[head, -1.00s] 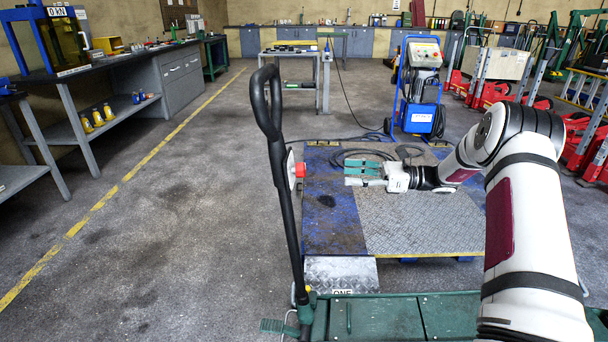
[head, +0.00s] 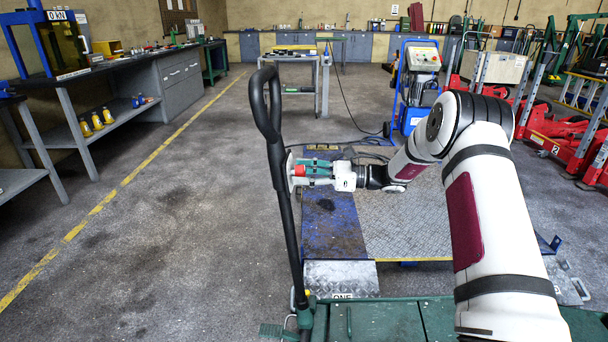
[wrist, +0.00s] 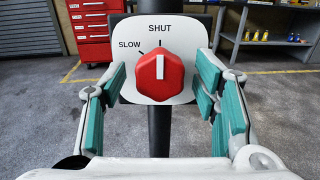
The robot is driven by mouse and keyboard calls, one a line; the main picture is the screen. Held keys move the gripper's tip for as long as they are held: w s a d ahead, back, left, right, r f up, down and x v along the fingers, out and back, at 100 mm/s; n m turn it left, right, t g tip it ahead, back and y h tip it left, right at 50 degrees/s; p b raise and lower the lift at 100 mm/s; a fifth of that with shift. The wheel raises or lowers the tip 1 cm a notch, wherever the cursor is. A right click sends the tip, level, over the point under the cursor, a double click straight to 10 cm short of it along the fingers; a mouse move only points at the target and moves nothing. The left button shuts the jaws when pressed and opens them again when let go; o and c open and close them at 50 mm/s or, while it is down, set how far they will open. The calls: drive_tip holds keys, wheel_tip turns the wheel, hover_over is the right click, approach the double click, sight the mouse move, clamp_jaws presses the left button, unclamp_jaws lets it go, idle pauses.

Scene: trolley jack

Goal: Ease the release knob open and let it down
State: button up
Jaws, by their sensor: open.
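The red release knob (wrist: 160,76) is a hexagonal knob on a white plate (wrist: 186,26) fixed to the dark jack handle (head: 276,150). Its white mark points straight up at SHUT; SLOW is printed to the upper left. In the head view the knob (head: 299,171) shows as a small red piece at the handle. My gripper (wrist: 160,98) is open, its teal fingers to the left and right of the knob with gaps on both sides. The green jack body (head: 380,318) is at the bottom of the head view.
A blue and metal floor platform (head: 330,225) lies beyond the jack, under my arm. A blue wheeled unit (head: 414,90) stands behind it. Red jacks (head: 560,135) line the right side. The floor left of the handle (head: 180,230) is clear.

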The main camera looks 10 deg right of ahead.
drive_tip(key=c, duration=1.2)
drive_tip(key=shift+o, duration=0.2)
